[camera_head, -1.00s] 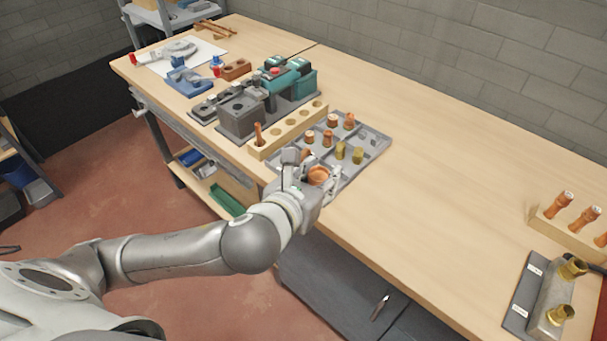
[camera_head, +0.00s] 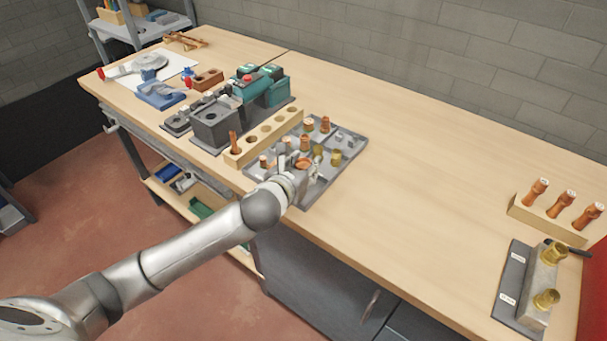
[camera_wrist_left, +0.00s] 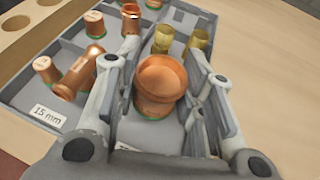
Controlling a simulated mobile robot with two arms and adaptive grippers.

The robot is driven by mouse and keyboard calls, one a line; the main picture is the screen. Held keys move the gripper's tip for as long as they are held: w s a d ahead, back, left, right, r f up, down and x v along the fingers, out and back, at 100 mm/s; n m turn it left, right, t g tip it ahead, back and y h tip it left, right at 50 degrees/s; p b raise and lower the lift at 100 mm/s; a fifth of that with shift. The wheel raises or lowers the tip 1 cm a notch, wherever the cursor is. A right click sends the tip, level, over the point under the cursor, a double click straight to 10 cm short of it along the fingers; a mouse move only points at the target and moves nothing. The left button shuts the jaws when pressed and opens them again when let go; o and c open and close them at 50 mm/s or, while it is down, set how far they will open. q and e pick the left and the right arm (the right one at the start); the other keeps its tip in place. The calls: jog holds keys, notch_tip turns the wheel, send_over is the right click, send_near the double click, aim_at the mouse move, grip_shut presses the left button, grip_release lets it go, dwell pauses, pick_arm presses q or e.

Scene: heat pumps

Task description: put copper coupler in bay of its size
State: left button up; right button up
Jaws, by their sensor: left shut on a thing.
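My left gripper (camera_head: 303,172) is shut on a wide copper coupler (camera_wrist_left: 160,80), which sits upright between its fingers with the open mouth up. The coupler also shows in the head view (camera_head: 304,162). The gripper is over the near part of a grey compartment tray (camera_head: 349,152). A label reading 15 mm (camera_wrist_left: 47,115) marks a left bay in the wrist view; another label by my gripper is mostly hidden. I cannot tell whether the coupler touches the bay floor. My right gripper is not in view.
Smaller copper fittings (camera_wrist_left: 48,69) stand in the tray's bays, with one tilted (camera_wrist_left: 79,74). Brass fittings (camera_wrist_left: 198,42) stand just beyond the held coupler. A wooden block with holes (camera_head: 262,140) borders the tray on the left.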

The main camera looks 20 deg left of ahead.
pick_arm(q)
jog(key=shift+s+f, duration=0.1)
jog(key=shift+f, duration=1.2)
jog(key=o, duration=0.7)
jog(key=shift+f, duration=0.15)
jog(key=shift+r, duration=0.2)
jog(key=d+v, duration=0.1)
jog(key=v, duration=1.1)
jog(key=shift+a, duration=0.4)
